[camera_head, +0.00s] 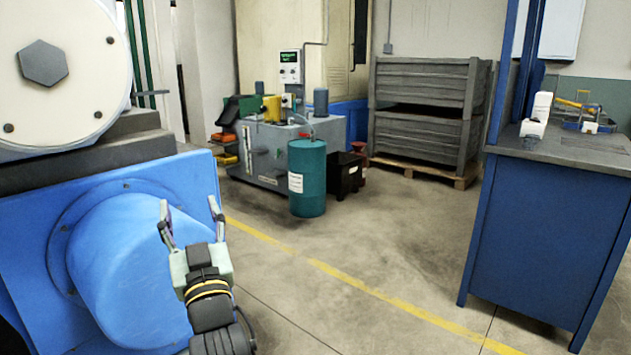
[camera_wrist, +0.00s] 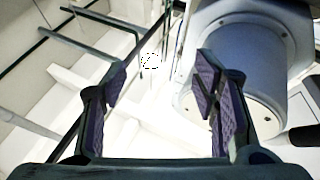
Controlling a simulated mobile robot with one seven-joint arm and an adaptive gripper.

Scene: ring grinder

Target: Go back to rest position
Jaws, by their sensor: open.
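My gripper (camera_head: 190,210) is at the lower left in the head view, its fingers pointing up and spread apart with nothing between them. It is in front of the blue grinding machine (camera_head: 35,250), near the machine's round blue housing (camera_head: 120,255). In the wrist view my gripper (camera_wrist: 160,90) shows two purple-padded fingers with a wide empty gap. A rounded blue-grey machine part (camera_wrist: 235,65) is behind the right finger in that view. I cannot tell the exact distance between the fingers and the machine.
A blue workbench (camera_head: 545,235) stands at the right with a white bottle (camera_head: 540,108) on it. A teal drum (camera_head: 307,180) stands before a grey machine unit (camera_head: 265,150). Grey stacked crates (camera_head: 420,110) are at the back. The floor with a yellow line (camera_head: 350,285) is clear between.

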